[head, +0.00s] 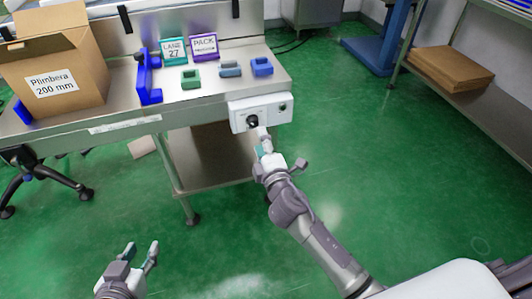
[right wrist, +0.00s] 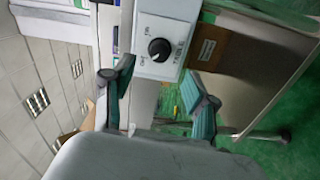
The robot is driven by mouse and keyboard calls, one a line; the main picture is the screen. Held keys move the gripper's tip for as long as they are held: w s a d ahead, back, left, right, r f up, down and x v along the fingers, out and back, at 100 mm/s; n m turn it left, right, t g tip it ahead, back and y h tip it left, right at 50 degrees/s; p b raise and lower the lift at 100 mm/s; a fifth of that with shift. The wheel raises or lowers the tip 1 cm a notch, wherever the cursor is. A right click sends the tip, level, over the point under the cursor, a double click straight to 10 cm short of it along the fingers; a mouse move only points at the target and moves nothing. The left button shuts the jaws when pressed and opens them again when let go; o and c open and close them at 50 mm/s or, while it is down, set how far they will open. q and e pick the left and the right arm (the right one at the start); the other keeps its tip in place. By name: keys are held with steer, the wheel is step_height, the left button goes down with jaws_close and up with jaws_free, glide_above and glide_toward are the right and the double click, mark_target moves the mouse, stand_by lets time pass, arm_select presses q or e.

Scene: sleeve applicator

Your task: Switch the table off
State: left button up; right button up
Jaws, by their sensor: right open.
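The table (head: 215,98) is a steel bench with a white control box (head: 236,108) on its front right corner. The box carries a black round knob (head: 252,121). In the right wrist view the knob (right wrist: 159,49) shows with small printing around it on the white box (right wrist: 178,34); its exact setting is hard to read. My right gripper (head: 264,147) is just in front of the box, below the knob. In its wrist view the right gripper (right wrist: 162,72) is open, with the knob ahead, apart from the fingers. My left gripper (head: 142,250) is open and empty, low over the floor.
On the table are a cardboard box (head: 55,60), a blue bracket (head: 148,78), green (head: 190,79), grey (head: 230,69) and blue (head: 262,66) blocks, and two signs. A shelf with flat cardboard (head: 448,68) stands at right.

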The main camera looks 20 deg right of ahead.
steer(key=s, duration=0.5)
steer(key=shift+s, duration=0.1)
stand_by(0.3)
